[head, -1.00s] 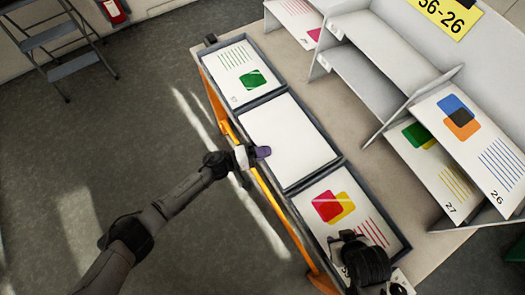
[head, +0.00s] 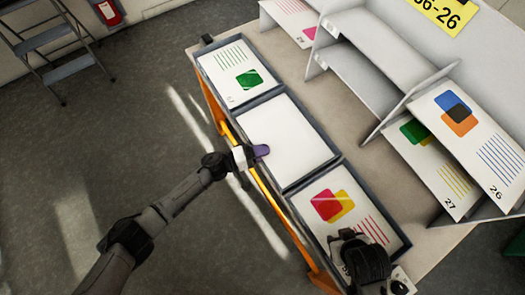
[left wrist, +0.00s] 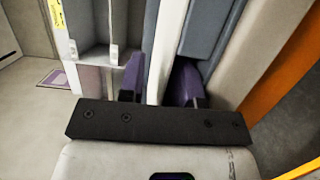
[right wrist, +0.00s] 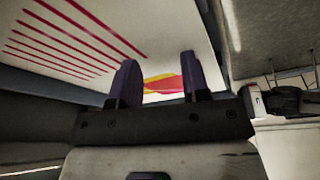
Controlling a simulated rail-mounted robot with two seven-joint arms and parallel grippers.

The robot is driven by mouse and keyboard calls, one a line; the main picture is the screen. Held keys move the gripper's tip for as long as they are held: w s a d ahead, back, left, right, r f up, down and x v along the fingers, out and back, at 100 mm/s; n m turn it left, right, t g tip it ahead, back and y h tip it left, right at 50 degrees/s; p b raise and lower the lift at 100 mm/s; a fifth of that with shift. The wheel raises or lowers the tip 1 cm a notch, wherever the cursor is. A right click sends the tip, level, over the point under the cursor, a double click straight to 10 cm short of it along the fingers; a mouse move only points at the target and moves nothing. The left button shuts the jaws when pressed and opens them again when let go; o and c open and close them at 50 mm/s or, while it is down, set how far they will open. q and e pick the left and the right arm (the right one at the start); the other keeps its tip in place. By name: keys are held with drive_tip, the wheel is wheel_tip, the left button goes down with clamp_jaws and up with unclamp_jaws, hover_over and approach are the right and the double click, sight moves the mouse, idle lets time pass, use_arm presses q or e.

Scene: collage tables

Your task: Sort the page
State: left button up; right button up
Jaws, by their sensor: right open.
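A page with green lines and a green shape (head: 240,70) lies in the far tray of a row of grey-rimmed trays. A blank white page (head: 290,140) lies in the middle tray. A page with a red and yellow shape and red lines (head: 345,205) lies in the near tray, partly hidden by my right arm. My left gripper (head: 262,151) is at the middle tray's left edge. In the left wrist view its purple fingers (left wrist: 160,80) stand apart. My right gripper (right wrist: 160,85) is open over the red page, with nothing held.
A rack of slanted shelves (head: 385,75) stands right of the trays. It holds page 26 (head: 475,135) and page 27 (head: 440,175). A pink-marked page (head: 295,18) lies behind. A yellow sign (head: 447,12) is above. Bare tabletop (head: 345,125) separates trays and rack.

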use_arm(q)
drive_tip(key=shift+a, duration=0.15)
drive_tip(key=shift+s+a, duration=0.1)
drive_tip(key=shift+a, duration=0.15)
use_arm(e)
drive_tip(key=shift+r, duration=0.15)
use_arm(q)
drive_tip(key=p+v, duration=0.2)
drive_tip(key=v, duration=1.1)
use_arm(e)
drive_tip(key=shift+r, duration=0.85)
